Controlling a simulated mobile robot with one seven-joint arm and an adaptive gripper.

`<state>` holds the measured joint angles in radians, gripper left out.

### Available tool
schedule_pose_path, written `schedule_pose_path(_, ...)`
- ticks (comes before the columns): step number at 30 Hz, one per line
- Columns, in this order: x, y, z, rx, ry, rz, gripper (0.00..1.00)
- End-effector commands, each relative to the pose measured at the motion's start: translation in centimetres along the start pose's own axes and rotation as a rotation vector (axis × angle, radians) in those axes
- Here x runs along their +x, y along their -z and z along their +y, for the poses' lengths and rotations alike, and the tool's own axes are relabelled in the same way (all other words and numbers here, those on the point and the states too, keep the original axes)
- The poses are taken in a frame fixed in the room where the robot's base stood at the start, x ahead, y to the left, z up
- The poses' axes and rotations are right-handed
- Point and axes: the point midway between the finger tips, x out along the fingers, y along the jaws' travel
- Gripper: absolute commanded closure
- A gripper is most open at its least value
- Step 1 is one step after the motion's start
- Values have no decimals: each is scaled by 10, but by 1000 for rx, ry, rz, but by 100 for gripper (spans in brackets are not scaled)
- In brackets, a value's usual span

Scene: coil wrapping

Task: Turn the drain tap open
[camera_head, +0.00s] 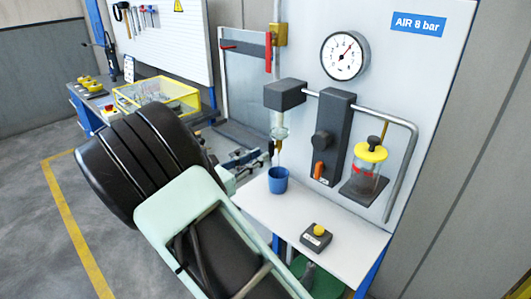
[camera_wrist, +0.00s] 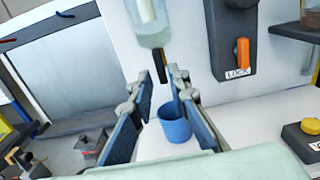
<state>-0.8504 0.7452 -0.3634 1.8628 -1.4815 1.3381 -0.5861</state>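The clear filter bowl (camera_head: 280,126) hangs under a dark block on the white panel; it also shows in the wrist view (camera_wrist: 152,32). The drain tap (camera_head: 278,146) is a small brass-coloured piece under the bowl. In the wrist view a short dark stem (camera_wrist: 162,72) shows below the bowl, but the tap's handle position cannot be told. My gripper (camera_wrist: 159,92) is open, its two blue-padded fingers apart, with their tips just below the stem. I see no contact. A blue cup (camera_head: 278,180) stands upright on the white shelf below the bowl, beyond my fingers (camera_wrist: 174,123).
Right of the bowl are a dark regulator with an orange lock lever (camera_head: 318,169) and a yellow-topped lubricator (camera_head: 370,160). A yellow button box (camera_head: 316,237) sits on the shelf (camera_head: 352,255). A gauge (camera_head: 344,56) is above. A red-handled valve (camera_head: 269,52) is upper left.

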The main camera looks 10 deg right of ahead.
Motion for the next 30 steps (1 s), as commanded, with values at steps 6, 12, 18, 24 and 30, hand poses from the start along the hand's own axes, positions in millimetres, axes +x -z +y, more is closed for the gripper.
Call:
schedule_pose_path(6, -47, 0, 1, -1, -4, 1, 84)
schedule_pose_path(12, -72, 0, 0, -2, -2, 0, 84)
schedule_pose_path(18, -77, 0, 0, -2, 0, 0, 84)
schedule_pose_path(24, -77, 0, 0, -2, 0, 0, 84)
schedule_pose_path(30, -64, 2, -9, 21, 22, 29, 84)
